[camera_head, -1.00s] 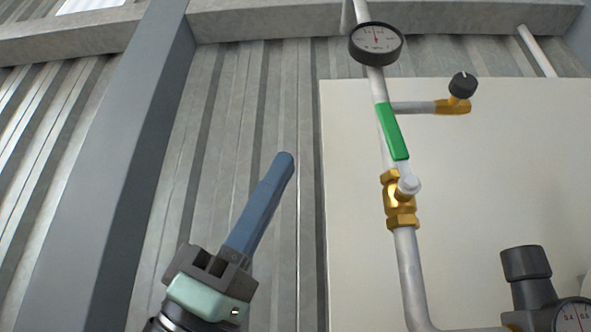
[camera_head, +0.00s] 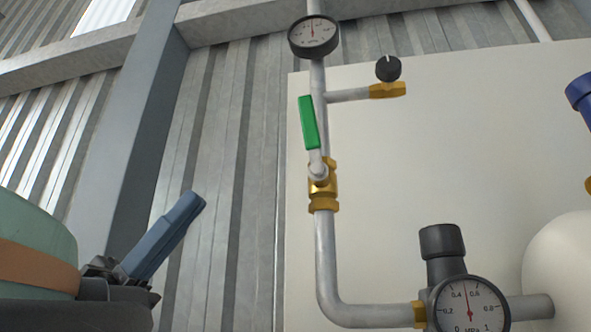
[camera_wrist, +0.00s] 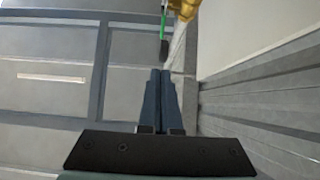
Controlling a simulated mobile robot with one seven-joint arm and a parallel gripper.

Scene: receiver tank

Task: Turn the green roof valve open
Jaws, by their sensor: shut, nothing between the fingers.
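The green valve handle (camera_head: 308,122) stands nearly upright, in line with the white pipe, above the brass valve body (camera_head: 323,187). In the wrist view the green handle (camera_wrist: 163,22) and brass body (camera_wrist: 184,8) show at the top, beyond the fingertips. My gripper (camera_head: 198,200) is at the lower left of the head view, with blue fingers shut together and pointing up and right. It is apart from the handle, to its left and lower. In the wrist view the gripper (camera_wrist: 160,73) shows its fingers closed with nothing between them.
A round gauge (camera_head: 314,36) sits above the valve. A black knob (camera_head: 388,68) on a brass side branch is to the right. A regulator with a gauge (camera_head: 468,308) and a white tank (camera_head: 577,272) are lower right. A grey post (camera_head: 130,120) stands left.

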